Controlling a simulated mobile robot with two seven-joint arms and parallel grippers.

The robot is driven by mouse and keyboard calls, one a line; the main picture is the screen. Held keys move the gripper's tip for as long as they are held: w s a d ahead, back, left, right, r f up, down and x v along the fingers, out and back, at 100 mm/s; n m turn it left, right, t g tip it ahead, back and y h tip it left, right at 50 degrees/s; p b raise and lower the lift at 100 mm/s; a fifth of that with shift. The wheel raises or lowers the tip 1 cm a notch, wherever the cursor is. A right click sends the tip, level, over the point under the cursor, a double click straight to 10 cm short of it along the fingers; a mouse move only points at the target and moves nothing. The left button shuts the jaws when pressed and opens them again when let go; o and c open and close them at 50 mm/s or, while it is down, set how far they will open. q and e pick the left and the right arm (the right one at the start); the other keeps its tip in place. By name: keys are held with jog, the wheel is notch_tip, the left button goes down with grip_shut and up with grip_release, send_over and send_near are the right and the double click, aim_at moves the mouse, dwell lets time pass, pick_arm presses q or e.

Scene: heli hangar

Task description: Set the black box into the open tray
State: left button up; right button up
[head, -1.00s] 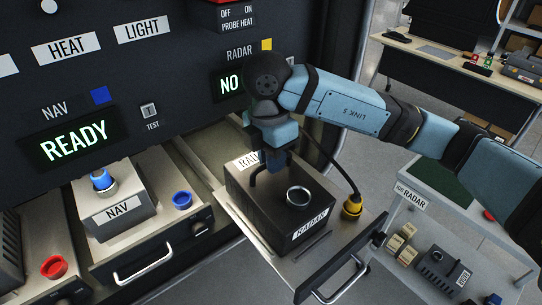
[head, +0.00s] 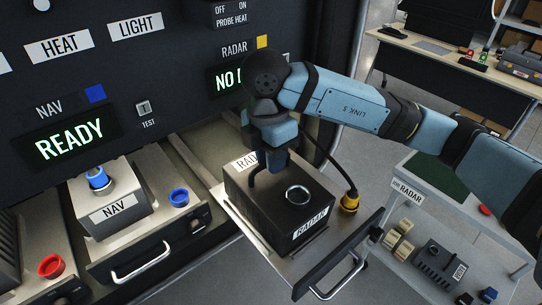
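The black box (head: 266,203) has a RADAR label on its front and a silver ring connector on top. It sits upright over the pulled-out open tray (head: 285,268), below the RADAR panel. Whether its base fully rests on the tray floor is hard to tell. My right gripper (head: 275,162) points down at the box's top and appears shut on its dark handle; the fingertips are partly hidden. My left gripper is not in view.
A yellow plug (head: 349,201) on a black cable hangs beside the box's right side. The NAV box (head: 104,198) sits in the neighbouring tray at left. A cart (head: 450,205) with a RADAR label stands at right, and a desk (head: 455,62) is behind.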

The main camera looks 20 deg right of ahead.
jog(key=o, duration=0.3)
